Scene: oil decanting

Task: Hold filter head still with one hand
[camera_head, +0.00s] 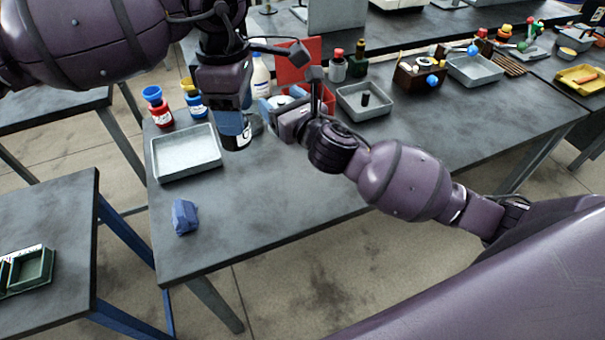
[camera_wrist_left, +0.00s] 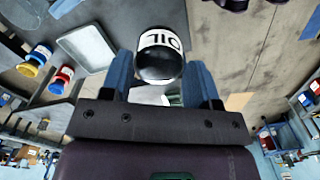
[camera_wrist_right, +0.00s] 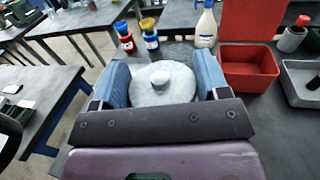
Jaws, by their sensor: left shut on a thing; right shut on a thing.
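A dark oil bottle with a white label (camera_head: 240,139) is in my left gripper (camera_head: 234,118). In the left wrist view the bottle (camera_wrist_left: 160,60) sits between the two blue fingers, its label reading OIL upside down. My right gripper (camera_head: 282,106) is low over the table, to the right of the bottle. In the right wrist view a round, pale grey filter head with a small knob (camera_wrist_right: 162,82) is held between its blue fingers. In the head view my right gripper and wrist hide most of it.
An empty grey tray (camera_head: 186,170) and a crumpled blue cloth (camera_head: 185,217) lie at the left. Red (camera_head: 162,116) and blue (camera_head: 197,106) containers and a white bottle (camera_head: 261,80) stand behind. A red bin (camera_wrist_right: 249,70) is close to the right gripper. The table's front middle is clear.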

